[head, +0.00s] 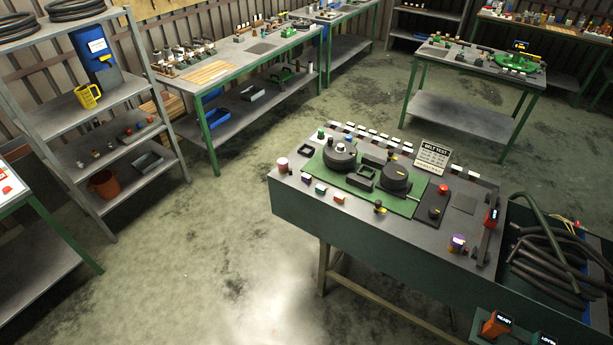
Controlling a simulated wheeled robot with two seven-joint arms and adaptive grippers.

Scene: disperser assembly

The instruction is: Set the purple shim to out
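A bench with a grey top (345,220) and dark green sides stands at the right. Neither of my grippers is in view.
A "BELT TEST" sign (433,156) stands behind. A bin of black hoses (550,262) sits at the right. Shelves (95,115) and other tables line the room; the floor (215,235) at left is clear.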

